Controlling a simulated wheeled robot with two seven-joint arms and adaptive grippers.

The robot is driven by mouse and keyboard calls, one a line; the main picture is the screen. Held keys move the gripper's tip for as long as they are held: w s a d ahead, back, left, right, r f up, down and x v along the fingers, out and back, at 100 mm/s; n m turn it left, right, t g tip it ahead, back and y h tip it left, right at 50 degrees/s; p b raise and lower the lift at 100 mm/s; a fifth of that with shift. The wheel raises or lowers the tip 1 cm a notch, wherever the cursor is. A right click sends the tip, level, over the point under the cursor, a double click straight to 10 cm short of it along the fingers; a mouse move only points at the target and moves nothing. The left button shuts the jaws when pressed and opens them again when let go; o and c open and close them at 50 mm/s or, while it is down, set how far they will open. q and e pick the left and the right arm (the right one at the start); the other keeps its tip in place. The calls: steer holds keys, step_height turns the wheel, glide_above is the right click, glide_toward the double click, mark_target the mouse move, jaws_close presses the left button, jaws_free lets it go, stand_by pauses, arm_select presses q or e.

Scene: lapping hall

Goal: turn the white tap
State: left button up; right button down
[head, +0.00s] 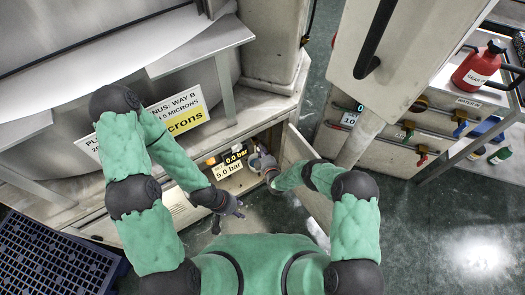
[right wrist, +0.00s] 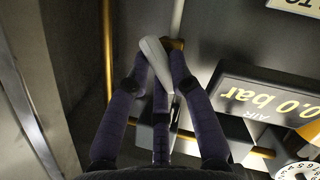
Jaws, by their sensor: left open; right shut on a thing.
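The white tap (right wrist: 153,48) shows in the right wrist view as a pale lever by a brass fitting on a pipe. My right gripper (right wrist: 159,68) is shut on it, with dark fingers on both sides of the lever. In the head view my right gripper (head: 262,161) reaches into the open cabinet, and I cannot make out the tap there. My left gripper (head: 233,207) is open and empty in front of the cabinet, lower and to the left of the right one.
A black display (right wrist: 262,98) reads 0.0 bar beside the tap, with a gauge (right wrist: 299,172) below it. A 5.0 bar label (head: 228,171) is on the cabinet. The open cabinet door (head: 297,150) stands close to my right arm.

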steer(key=shift+s+a+f+n+t+h, duration=0.2)
steer(key=shift+n+t, duration=0.45)
steer(key=shift+n, duration=0.7)
steer(key=shift+w+a+n+t+h, duration=0.1)
steer(key=shift+n+t+h, duration=0.15)
steer(key=shift+n+t, duration=0.8)
steer(key=shift+s+a+f+n+t+h, duration=0.1)
steer(key=shift+n+t+h, duration=0.2)
steer(key=shift+n, duration=1.4)
steer(key=c, duration=1.1)
jaws_free()
steer(key=s+d, duration=0.2)
steer(key=s, duration=1)
steer(key=shift+w+f, duration=0.1)
